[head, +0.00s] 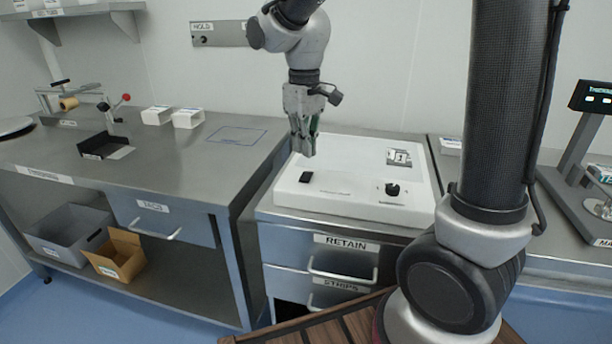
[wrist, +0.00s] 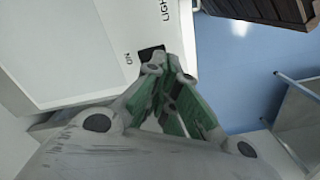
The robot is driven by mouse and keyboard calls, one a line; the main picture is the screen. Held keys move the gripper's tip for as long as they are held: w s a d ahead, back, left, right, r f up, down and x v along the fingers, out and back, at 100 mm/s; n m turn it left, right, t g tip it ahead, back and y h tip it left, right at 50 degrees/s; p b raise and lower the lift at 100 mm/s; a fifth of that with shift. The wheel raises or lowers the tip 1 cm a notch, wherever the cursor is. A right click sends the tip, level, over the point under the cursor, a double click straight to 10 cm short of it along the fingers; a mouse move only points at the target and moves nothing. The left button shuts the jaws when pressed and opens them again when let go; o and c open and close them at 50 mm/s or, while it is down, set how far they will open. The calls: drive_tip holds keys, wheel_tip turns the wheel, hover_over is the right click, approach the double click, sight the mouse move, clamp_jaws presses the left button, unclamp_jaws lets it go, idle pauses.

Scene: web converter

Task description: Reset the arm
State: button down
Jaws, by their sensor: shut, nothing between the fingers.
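My gripper (head: 307,153) hangs from my arm above the back left part of a white box with controls (head: 340,205), fingers pointing down. In the wrist view my gripper (wrist: 168,68) has its fingertips together, with nothing between them. The tips lie close in the picture to a black rocker switch (wrist: 150,53) on the white box, marked "ON"; I cannot tell whether they touch it. In the head view the black switch (head: 305,177) is on the box's front left, and a black knob (head: 392,189) is on its right.
A steel bench (head: 60,150) at left carries a black tray (head: 103,146) and white boxes (head: 187,118). A wall panel marked "HOLD" (head: 218,34) is behind my arm. A "RETAIN" drawer (head: 340,262) is below the white box. A stand (head: 580,150) is at right.

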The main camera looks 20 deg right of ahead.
drive_tip(key=shift+s+f, duration=0.1)
drive_tip(key=s+d+r+m+t, duration=0.2)
drive_tip(key=s+d+r, duration=0.1)
drive_tip(key=s+d, duration=0.4)
drive_tip(key=s+d+r+m+t, duration=0.2)
drive_tip(key=s+d+r+m, duration=0.1)
drive_tip(key=s+d, duration=0.5)
drive_tip(key=s, duration=0.3)
drive_tip(key=shift+s+r, duration=0.2)
drive_tip(key=shift+s, duration=0.2)
drive_tip(key=shift+a, duration=0.15)
